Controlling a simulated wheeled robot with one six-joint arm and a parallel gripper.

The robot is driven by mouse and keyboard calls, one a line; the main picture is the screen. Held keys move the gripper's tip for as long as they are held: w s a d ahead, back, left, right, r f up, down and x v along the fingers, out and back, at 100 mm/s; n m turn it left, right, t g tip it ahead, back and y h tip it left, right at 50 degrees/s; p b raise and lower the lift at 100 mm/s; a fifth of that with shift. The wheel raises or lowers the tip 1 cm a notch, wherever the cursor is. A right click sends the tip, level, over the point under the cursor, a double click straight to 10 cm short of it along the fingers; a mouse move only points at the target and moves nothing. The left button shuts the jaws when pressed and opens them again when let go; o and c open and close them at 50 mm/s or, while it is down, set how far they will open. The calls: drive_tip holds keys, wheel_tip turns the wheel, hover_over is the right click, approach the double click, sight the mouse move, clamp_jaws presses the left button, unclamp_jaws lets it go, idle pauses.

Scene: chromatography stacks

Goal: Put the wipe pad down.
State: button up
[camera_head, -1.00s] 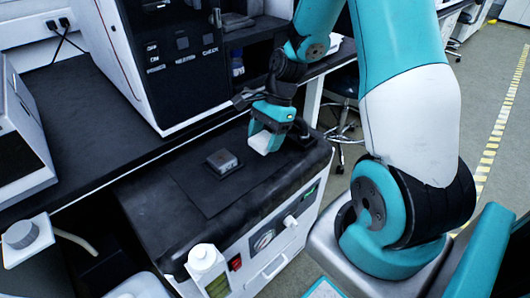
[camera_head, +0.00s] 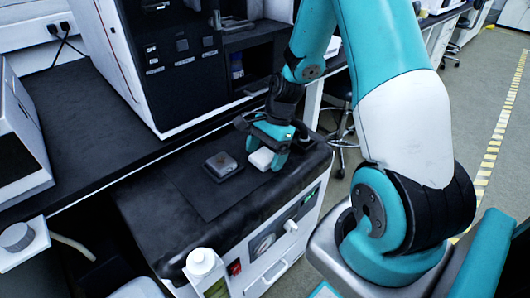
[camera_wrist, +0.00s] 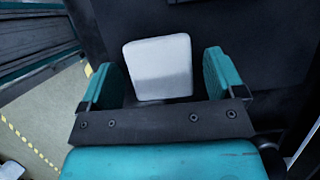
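The wipe pad (camera_head: 262,158) is a small white block with rounded edges. In the head view it appears to lie on the black top by the right edge of the dark mat (camera_head: 205,195), under my gripper (camera_head: 272,150). In the wrist view the pad (camera_wrist: 158,68) sits between the two teal fingers of my gripper (camera_wrist: 165,82). A gap shows between the pad and the right finger, and the left finger is close to its edge. The fingers stand open around it. The underside of the pad is hidden.
A tall dark instrument (camera_head: 185,60) stands behind. The front-left part of the mat is clear.

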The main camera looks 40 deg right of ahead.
drive_tip(key=p+v, duration=0.3)
drive_tip(key=v, duration=0.9)
drive_tip(key=s+a+r+n, duration=0.2)
drive_tip(key=a+r+n, duration=0.25)
drive_tip(key=a, duration=0.25)
drive_tip(key=s+a+r+n, duration=0.1)
drive_tip(key=a+r+n, duration=0.2)
drive_tip(key=a+n, duration=0.4)
drive_tip(key=s+a+r+n, duration=0.5)
drive_tip(key=s+a+n, duration=0.7)
drive_tip(key=s+n, duration=0.15)
wheel_tip(320, 180, up, 13)
drive_tip(key=p, duration=1.2)
